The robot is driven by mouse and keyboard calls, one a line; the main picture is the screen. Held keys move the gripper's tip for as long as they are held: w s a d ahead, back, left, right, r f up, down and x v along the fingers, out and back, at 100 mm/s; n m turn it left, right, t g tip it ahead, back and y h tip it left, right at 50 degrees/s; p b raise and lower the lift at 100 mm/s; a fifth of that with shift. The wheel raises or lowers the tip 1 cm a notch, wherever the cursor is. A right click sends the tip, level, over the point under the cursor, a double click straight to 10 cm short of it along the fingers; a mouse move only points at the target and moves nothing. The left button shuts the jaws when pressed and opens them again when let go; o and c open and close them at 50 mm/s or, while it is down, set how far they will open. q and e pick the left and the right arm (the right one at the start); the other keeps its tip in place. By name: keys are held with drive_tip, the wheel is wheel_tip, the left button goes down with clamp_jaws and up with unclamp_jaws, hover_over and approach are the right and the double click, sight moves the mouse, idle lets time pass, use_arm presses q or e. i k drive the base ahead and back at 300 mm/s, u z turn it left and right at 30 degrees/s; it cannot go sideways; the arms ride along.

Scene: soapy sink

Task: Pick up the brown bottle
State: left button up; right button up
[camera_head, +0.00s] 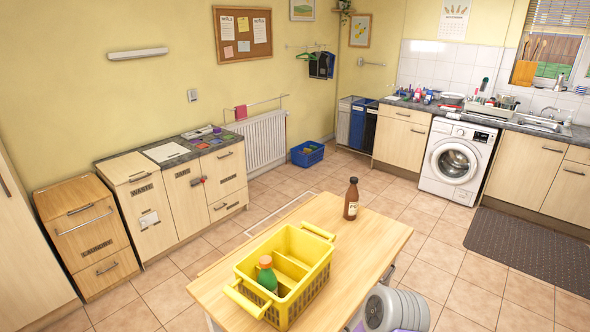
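The brown bottle (351,200) stands upright near the far edge of the wooden table (362,262). It has a dark cap and a pale label. It is apart from the yellow caddy and nothing touches it. Neither of my grippers shows in the head view, so I cannot see their state.
A yellow caddy (309,287) with compartments stands on the table, left of the bottle, with a green bottle (267,274) inside. The tabletop right of the caddy is clear. A washing machine (457,163) and counters line the walls. A blue crate (307,154) is on the floor.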

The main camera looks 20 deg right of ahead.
sight(352, 197)
drive_tip(key=u, duration=0.45)
drive_tip(key=k, duration=0.55)
drive_tip(key=u, duration=0.55)
drive_tip(key=i, duration=2.9)
drive_tip(key=z, duration=0.9)
drive_tip(key=i, duration=1.65)
drive_tip(key=z, duration=1.15)
